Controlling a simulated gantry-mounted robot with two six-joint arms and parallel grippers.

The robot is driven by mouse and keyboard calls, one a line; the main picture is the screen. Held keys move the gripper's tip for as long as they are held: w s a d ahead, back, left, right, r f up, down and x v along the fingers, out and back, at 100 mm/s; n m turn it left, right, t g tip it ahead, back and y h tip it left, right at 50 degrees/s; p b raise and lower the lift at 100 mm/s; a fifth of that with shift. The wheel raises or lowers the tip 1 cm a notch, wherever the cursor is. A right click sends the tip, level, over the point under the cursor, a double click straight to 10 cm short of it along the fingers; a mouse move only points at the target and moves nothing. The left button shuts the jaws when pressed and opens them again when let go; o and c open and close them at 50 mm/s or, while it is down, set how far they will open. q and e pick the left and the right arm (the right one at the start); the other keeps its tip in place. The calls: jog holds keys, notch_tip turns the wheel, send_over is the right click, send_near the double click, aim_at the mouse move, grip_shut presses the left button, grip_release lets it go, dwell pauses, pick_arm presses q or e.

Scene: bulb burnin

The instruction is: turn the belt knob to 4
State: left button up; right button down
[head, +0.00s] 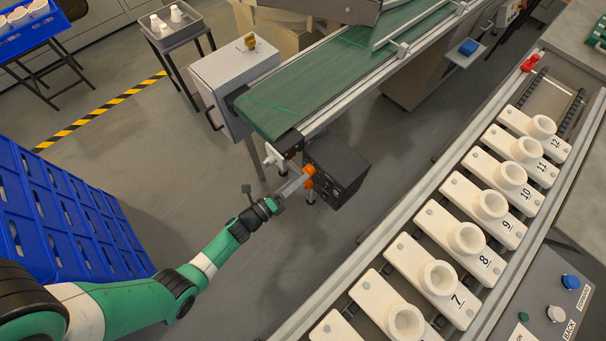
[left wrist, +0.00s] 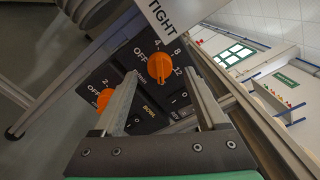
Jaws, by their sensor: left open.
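A black control box (head: 338,165) sits below the near end of the green conveyor. In the left wrist view, its panel carries an orange knob (left wrist: 160,68) with OFF, 4, 8 and 12 printed around it. A second orange knob (left wrist: 103,98), marked OFF and 2, is lower left, partly behind a finger. A BOWL label shows on the panel; I see no belt label. My left gripper (head: 298,185) is open in front of the box. In the left wrist view its fingers (left wrist: 160,75) spread either side of the 4-8-12 knob. Whether they touch it, and the knob's exact setting, I cannot tell.
The green conveyor (head: 310,85) runs above and behind the box. A pale cabinet (head: 232,75) with a yellow knob stands left of it. A rail of numbered white sockets (head: 465,238) lies right. Blue crates (head: 60,220) stand left. The floor below the box is clear.

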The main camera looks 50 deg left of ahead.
aim_at(308, 171)
pick_arm(q)
jog(key=shift+w, duration=1.3)
grip_shut()
